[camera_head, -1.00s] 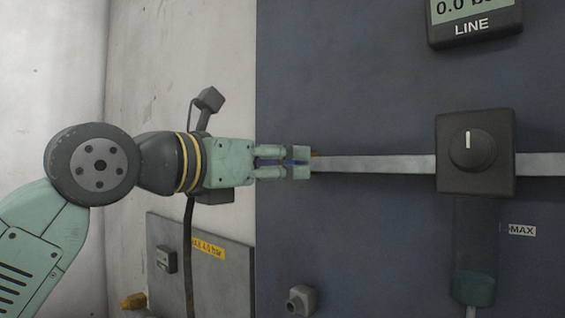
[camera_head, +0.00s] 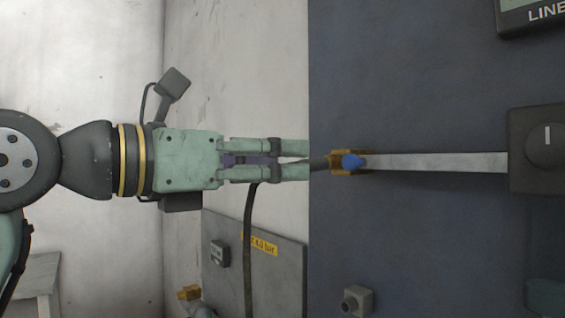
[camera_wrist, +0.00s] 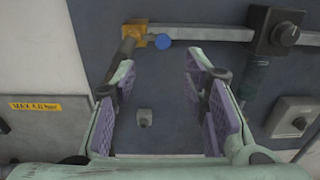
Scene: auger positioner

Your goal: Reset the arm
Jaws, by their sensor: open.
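The gripper looks apart from the knob.
A grey pipe (camera_head: 440,162) runs from the fitting to a black dial box (camera_head: 540,150). A grey panel with a yellow label (camera_head: 259,244) is below my gripper. A small grey block (camera_head: 357,300) sits low on the dark panel (camera_head: 420,80).

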